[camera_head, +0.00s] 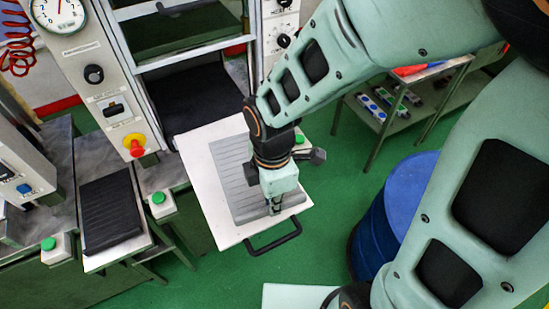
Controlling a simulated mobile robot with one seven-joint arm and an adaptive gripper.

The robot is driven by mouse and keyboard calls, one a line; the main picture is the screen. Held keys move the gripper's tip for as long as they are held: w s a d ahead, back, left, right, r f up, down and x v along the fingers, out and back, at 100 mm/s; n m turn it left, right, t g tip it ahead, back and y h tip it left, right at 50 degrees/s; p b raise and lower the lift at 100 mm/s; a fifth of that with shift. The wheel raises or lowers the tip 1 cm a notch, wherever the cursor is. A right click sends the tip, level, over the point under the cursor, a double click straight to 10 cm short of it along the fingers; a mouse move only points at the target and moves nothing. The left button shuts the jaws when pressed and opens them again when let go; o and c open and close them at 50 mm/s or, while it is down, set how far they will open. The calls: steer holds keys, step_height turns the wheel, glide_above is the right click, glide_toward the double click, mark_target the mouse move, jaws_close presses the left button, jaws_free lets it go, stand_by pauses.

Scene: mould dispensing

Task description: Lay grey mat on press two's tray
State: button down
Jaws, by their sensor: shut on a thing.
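The grey mat (229,178) is a ribbed rectangular sheet. It lies over the white tray (205,201), which sticks out from the front of the press (197,98). The tray has a black handle (273,242) at its front edge. My gripper (275,208) points down at the mat's front right part and is shut on the mat near its front edge. The fingertips are small in view, and the arm hides part of the mat's right side. I cannot tell whether the whole mat touches the tray.
A black ribbed mat (110,208) lies on another tray at the left. Green-buttoned boxes (160,205) stand beside the trays. A blue drum (398,205) stands at the right. A shelf table (405,105) is behind it. Green floor is free in front of the tray.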

mark_target(253, 190)
steer(key=shift+s+a+f+n, duration=0.1)
steer(key=shift+s+a+n, duration=0.1)
steer(key=shift+s+n, duration=0.35)
steer(key=shift+w+a+f+b, duration=0.1)
steer(key=shift+w+f+b, duration=0.1)
steer(key=shift+b, duration=0.1)
steer(key=shift+w+a+f+b, duration=0.85)
steer(key=shift+w+f+b, duration=0.4)
steer(key=shift+w, duration=0.15)
steer(key=shift+w+a+f+b, duration=0.8)
steer(key=shift+w+f+b, duration=0.45)
steer(key=shift+w, duration=0.1)
steer(key=shift+w+a+f+b, duration=0.85)
steer(key=shift+w+f+b, duration=0.35)
steer(key=shift+w, duration=0.2)
steer(key=shift+f, duration=0.15)
steer(key=c, duration=1.9)
jaws_free()
